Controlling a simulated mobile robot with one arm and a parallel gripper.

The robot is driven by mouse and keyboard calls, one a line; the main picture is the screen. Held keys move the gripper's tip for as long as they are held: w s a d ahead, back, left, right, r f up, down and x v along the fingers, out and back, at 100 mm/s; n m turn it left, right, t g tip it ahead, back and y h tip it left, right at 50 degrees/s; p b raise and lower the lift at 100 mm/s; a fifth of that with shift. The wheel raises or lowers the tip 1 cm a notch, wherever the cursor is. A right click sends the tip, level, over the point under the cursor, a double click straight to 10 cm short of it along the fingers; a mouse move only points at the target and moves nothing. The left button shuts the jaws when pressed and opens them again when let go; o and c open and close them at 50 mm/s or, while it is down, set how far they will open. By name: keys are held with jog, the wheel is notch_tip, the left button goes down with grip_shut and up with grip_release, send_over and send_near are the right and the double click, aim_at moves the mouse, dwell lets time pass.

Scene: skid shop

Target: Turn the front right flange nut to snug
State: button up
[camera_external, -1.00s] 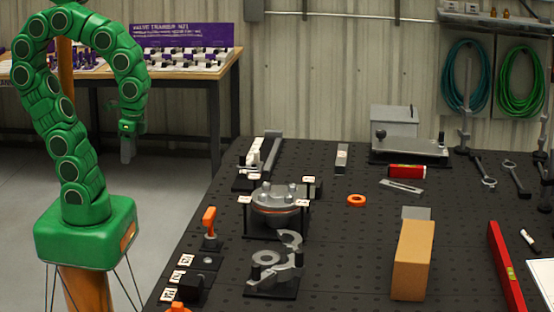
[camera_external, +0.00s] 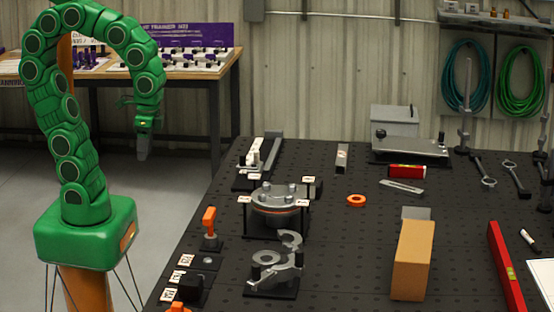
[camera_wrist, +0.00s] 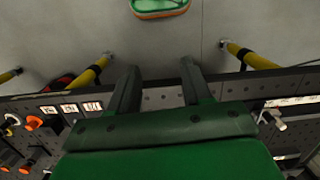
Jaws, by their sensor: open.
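The flanged valve body (camera_external: 275,204) stands on a black stand on the dark perforated table, with several nuts or bolts around its top. Small white tags stand around it. The front right flange nut (camera_external: 304,194) is too small to make out clearly. My gripper (camera_external: 143,148) hangs from the green arm off the left edge of the table, pointing down and apart from the flange. In the wrist view my gripper (camera_wrist: 158,82) shows two dark fingers spread apart with nothing between them.
An orange-handled fixture (camera_external: 209,222), a grey bracket (camera_external: 275,272) and a cardboard box (camera_external: 411,262) stand around the flange. An orange ring (camera_external: 356,200) lies to its right. A red level (camera_external: 505,265) lies at the right.

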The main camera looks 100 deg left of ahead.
jog(key=w+d+r+n, duration=0.2)
jog(key=w+n, duration=0.1)
jog(key=w, duration=1.5)
jog(key=n+t, duration=0.2)
send_over(261, 194)
notch_tip(261, 194, down, 3)
jog(key=shift+r, duration=0.15)
jog(key=shift+f, duration=3.75)
jog(key=shift+c, duration=0.5)
grip_shut()
